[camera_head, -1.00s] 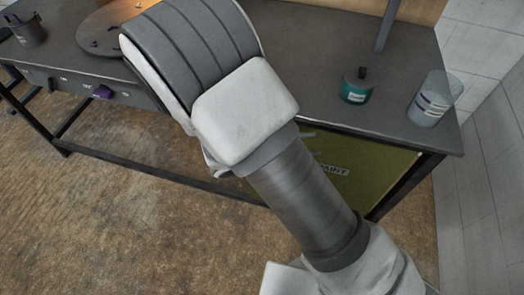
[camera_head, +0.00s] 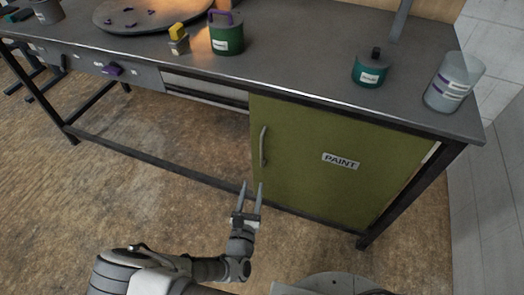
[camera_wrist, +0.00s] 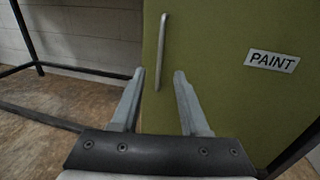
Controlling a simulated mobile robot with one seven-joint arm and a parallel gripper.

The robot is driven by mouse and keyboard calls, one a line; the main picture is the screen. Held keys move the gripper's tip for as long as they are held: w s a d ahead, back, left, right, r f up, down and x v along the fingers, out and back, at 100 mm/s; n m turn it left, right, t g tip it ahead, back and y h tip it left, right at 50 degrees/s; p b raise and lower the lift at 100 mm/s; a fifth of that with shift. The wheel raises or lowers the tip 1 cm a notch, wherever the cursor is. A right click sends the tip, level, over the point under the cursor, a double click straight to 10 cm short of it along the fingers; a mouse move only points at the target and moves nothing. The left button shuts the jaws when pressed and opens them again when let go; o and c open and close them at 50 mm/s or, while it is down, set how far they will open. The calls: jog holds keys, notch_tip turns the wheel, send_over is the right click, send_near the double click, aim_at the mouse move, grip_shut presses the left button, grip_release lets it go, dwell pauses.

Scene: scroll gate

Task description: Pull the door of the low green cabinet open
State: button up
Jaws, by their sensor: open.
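The low green cabinet door (camera_head: 312,160) is under the right part of the workbench and carries a PAINT label. It looks shut. Its vertical metal bar handle (camera_head: 264,146) is near the door's left edge. My gripper (camera_head: 253,184) is open and empty, in front of the lower left part of the door and below the handle. In the wrist view, the two fingertips (camera_wrist: 160,72) point toward the door, and the handle (camera_wrist: 162,52) shows between and beyond them. The fingers look apart from the handle. The PAINT label (camera_wrist: 272,61) is to the right.
The workbench top (camera_head: 290,62) holds a green mug-like can (camera_head: 226,36), a teal pot (camera_head: 370,70), a clear container (camera_head: 453,82) and a round board (camera_head: 150,12). A drawer with a purple handle (camera_head: 113,69) is left. A dark frame bar runs low. The floor in front is clear.

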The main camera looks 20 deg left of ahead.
aim_at(262, 149)
jog(key=w+b, duration=0.1)
jog(key=w, duration=0.4)
jog(key=w+a+b, duration=0.1)
jog(key=w, duration=0.5)
jog(key=w+a+b, duration=0.1)
jog(key=w, duration=0.4)
jog(key=shift+w+b, duration=0.25)
jog(key=shift+b, duration=0.05)
jog(key=shift+c, duration=0.2)
grip_shut()
jog(key=shift+d, duration=0.1)
dwell(0.3)
